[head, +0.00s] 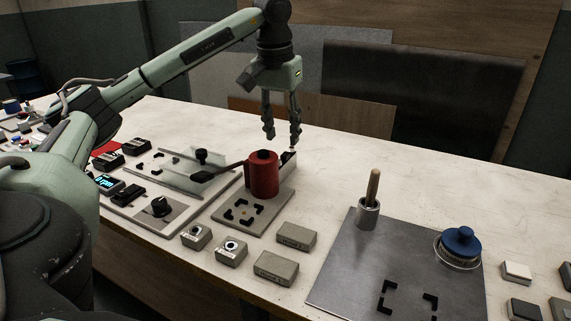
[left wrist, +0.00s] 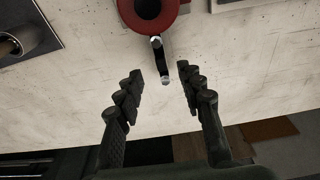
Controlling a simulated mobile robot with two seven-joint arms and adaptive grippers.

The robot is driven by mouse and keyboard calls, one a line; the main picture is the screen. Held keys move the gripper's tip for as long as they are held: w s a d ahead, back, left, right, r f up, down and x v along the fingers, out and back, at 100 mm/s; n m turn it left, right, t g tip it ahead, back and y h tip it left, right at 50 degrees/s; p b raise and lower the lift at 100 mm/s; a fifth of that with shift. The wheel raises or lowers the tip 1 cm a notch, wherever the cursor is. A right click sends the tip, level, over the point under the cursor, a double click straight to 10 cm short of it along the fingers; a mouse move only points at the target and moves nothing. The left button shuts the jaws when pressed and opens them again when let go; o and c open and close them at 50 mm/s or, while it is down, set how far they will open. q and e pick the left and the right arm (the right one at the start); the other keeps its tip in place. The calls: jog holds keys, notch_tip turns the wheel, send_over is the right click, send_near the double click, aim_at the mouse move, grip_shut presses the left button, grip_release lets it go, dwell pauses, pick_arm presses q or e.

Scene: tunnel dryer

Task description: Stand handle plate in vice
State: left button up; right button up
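My left gripper (head: 281,133) is open and empty, pointing down above the bench behind a red cylindrical body (head: 264,178). In the left wrist view its two fingers (left wrist: 161,82) are spread apart. A narrow dark bar with bright ends (left wrist: 160,61), possibly the handle plate, lies between the fingertips and the red body (left wrist: 150,12). It appears below the fingers, not gripped. In the head view, a small dark part (head: 288,157) shows beside the red body, partly hidden by it. I cannot tell for sure which thing is the vice. My right gripper is not in view.
A clear plate with a black knob (head: 201,157) lies left of the red body. Small grey blocks (head: 296,235) sit in front. A dark metal sheet (head: 340,270) at right carries a cup with a wooden handle (head: 368,208) and a blue-topped jar (head: 459,245). The bench behind is clear; boards lean behind it.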

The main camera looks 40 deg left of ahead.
aim_at(285, 154)
pick_arm(q)
jog(key=f, duration=0.2)
jog(key=w+f, duration=0.1)
jog(key=f, duration=0.3)
jog(key=shift+w+a, duration=0.15)
jog(key=shift+a, duration=0.1)
jog(key=shift+c, duration=0.6)
grip_shut()
jog(key=shift+r, duration=0.1)
